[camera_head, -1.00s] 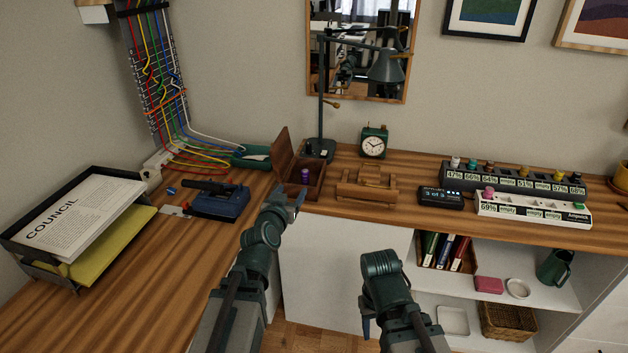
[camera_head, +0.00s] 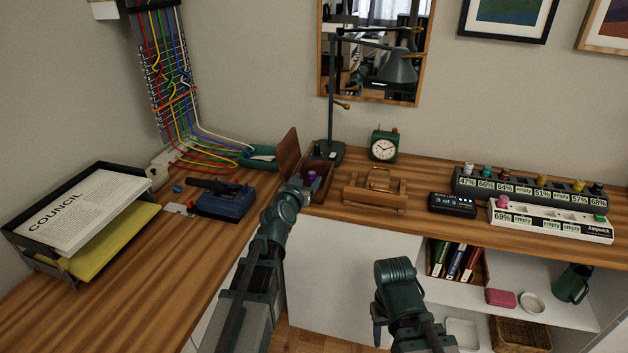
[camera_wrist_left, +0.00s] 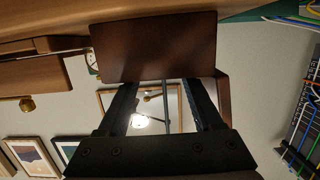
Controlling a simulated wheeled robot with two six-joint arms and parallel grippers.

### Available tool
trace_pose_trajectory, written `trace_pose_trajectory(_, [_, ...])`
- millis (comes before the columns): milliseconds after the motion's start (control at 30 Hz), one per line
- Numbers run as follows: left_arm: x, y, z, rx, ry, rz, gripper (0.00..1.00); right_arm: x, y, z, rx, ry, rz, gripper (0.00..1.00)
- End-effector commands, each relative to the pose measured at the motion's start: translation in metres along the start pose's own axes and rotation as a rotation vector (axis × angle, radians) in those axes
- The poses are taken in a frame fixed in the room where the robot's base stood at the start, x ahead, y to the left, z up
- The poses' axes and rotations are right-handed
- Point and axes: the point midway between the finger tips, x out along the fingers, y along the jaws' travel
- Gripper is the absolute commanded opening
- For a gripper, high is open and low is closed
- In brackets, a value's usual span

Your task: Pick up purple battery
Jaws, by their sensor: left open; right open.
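The purple battery (camera_head: 311,177) stands upright in an open dark wooden box (camera_head: 322,180) at the desk's inner corner, its lid (camera_head: 288,152) raised at the left. My left gripper (camera_head: 299,184) is at the box's front left, close to the battery, and partly hides the box. In the left wrist view the fingers (camera_wrist_left: 163,88) are apart with nothing between them. A dark brown wooden panel of the box (camera_wrist_left: 155,47) fills the space beyond the fingertips, and the battery does not show there. My right gripper (camera_head: 377,328) hangs low in front of the shelves, empty and away from the desk top.
A desk lamp (camera_head: 332,100) stands behind the box, with a green clock (camera_head: 383,146) to its right. A wooden stand (camera_head: 375,192) is right of the box. A dark charger rack (camera_head: 530,190) and a white one (camera_head: 550,222) hold several batteries. A blue device (camera_head: 225,201) lies left.

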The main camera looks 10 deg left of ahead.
Motion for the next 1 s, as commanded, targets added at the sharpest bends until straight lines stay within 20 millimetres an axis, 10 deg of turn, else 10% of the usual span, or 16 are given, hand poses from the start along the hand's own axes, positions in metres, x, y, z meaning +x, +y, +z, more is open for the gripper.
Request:
trace_pose_trajectory(467, [0.029,-0.01,0.002,0.0,0.0,-0.001,0.67,0.007,-0.001,-0.001,0.0,0.0,0.0,0.5])
trace_pose_trajectory(833, [0.029,-0.01,0.002,0.0,0.0,-0.001,0.01,0.007,-0.001,-0.001,0.0,0.0,0.0,0.5])
trace_pose_trajectory(1000, [0.029,-0.01,0.002,0.0,0.0,-0.001,0.0,0.007,-0.001,-0.001,0.0,0.0,0.0,0.5])
